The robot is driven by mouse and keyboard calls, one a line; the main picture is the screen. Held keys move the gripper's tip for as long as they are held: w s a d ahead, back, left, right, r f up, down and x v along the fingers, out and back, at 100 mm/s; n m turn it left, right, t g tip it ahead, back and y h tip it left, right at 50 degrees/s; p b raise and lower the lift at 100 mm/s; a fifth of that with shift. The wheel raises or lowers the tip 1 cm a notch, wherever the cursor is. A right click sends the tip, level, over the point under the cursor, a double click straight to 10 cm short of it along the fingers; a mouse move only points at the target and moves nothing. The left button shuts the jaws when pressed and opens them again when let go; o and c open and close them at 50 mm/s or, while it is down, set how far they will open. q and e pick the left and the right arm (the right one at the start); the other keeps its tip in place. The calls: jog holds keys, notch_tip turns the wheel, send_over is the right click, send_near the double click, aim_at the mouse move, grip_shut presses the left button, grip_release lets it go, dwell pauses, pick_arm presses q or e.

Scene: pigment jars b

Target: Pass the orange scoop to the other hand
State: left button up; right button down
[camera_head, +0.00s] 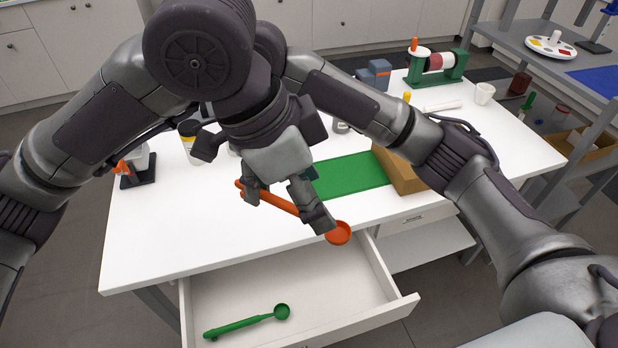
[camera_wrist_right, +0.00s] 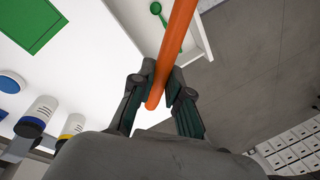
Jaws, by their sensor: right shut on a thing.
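The orange scoop (camera_head: 338,234) is held above the front edge of the white table, over the open drawer. Its bowl points to the right and its handle to the left. My right gripper (camera_head: 286,208) is shut on the scoop's handle. In the right wrist view the orange handle (camera_wrist_right: 178,35) passes between the fingers of my right gripper (camera_wrist_right: 162,88), with one handle end near the palm; the bowl is out of that view.
The open drawer (camera_head: 396,309) holds a green scoop (camera_head: 240,324). On the table (camera_head: 150,240) are a green mat (camera_head: 350,176), a brown box (camera_head: 404,178), a jar with a yellow band (camera_head: 190,145) and a green stand (camera_head: 455,70). The table's left front is clear.

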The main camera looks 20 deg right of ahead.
aim_at(341, 233)
pick_arm(q)
jog(key=x, duration=1)
jog(key=shift+w+d+f, duration=0.1)
jog(key=shift+d+f, duration=0.1)
jog(key=c, duration=1.1)
jog(key=shift+c, duration=0.6)
pick_arm(e)
jog(key=c, duration=1.1)
grip_release()
jog(key=shift+o, duration=0.2)
